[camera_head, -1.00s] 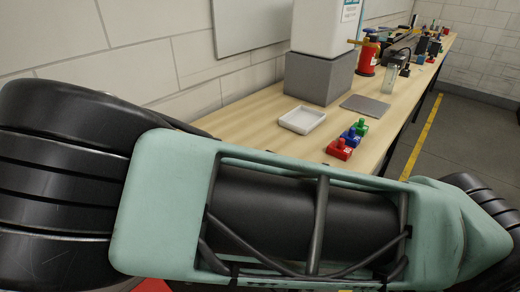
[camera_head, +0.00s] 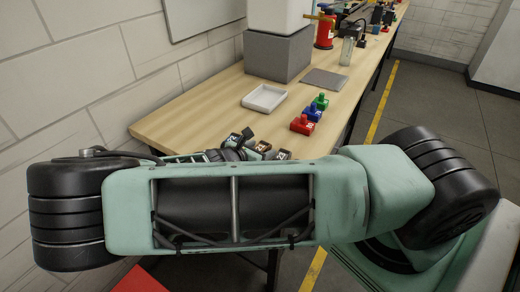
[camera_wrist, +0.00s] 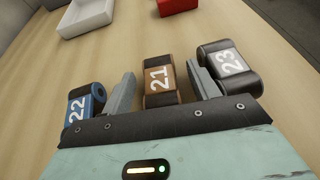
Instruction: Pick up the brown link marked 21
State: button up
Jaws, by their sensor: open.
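The brown link marked 21 (camera_wrist: 158,84) lies on the wooden table between the two fingers of my gripper (camera_wrist: 160,72) in the wrist view. The fingers are open, one on each side of it, with visible gaps. A blue link marked 22 (camera_wrist: 84,105) lies left of the left finger. A dark grey link marked 23 (camera_wrist: 231,64) lies close against the outer side of the right finger. In the head view the brown link (camera_head: 262,146) shows small beyond my arm, which partly hides the gripper.
On the table (camera_head: 190,110), a white tray (camera_head: 264,98) and red (camera_head: 302,125), blue (camera_head: 314,114) and green (camera_head: 321,102) pieces stand beyond the links. A grey block (camera_head: 278,55) stands by the wall. The tray (camera_wrist: 86,17) also shows in the wrist view.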

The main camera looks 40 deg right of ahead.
jog(key=c, duration=1.1)
